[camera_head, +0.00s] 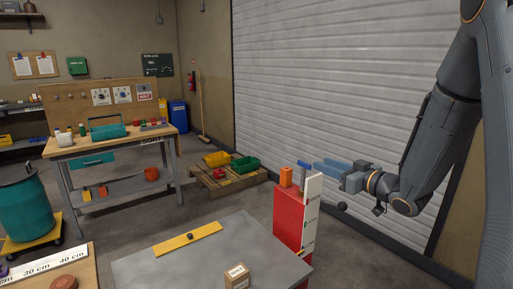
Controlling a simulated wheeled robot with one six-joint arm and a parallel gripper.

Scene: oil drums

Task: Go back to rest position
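My gripper (334,167) is at the right of the head view, held out to the left at the end of my dark grey arm. Its two blue-grey fingers look apart, with nothing seen between them. It is in the air in front of the white shutter, to the right of and behind the top of a red and white upright block (290,218).
A grey table (165,268) in front bears a yellow bar (187,239) and a small cardboard box (236,277). A workbench (110,146), a teal drum (27,208) and a pallet with bins (226,182) stand behind.

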